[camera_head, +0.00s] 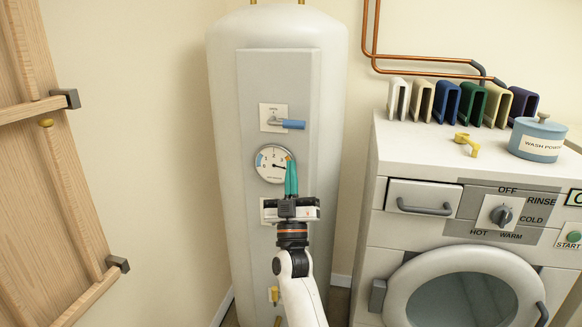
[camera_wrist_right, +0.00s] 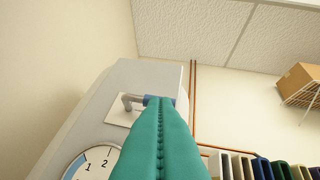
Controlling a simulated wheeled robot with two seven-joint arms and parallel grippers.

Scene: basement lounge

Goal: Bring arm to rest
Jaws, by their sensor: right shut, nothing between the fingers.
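My right gripper (camera_head: 291,178) is in the middle of the head view, in front of the white tank (camera_head: 222,140). Its teal fingers point up and are closed together with nothing between them. The fingertips overlap the right edge of the round gauge (camera_head: 270,163) and sit below the blue-handled lever (camera_head: 292,124). In the right wrist view the teal fingers (camera_wrist_right: 160,140) fill the lower middle, with the gauge (camera_wrist_right: 88,168) at lower left and the lever (camera_wrist_right: 130,101) just beyond the tips. I cannot tell whether they touch the tank. My left gripper is not in view.
A washing machine (camera_head: 420,165) stands on the right, with a wash powder tub (camera_head: 538,137), a yellow piece (camera_head: 467,143) and several coloured upright items (camera_head: 446,101) on top. A wooden door (camera_head: 35,180) is at the left. A yellow valve (camera_head: 274,294) sits low on the tank.

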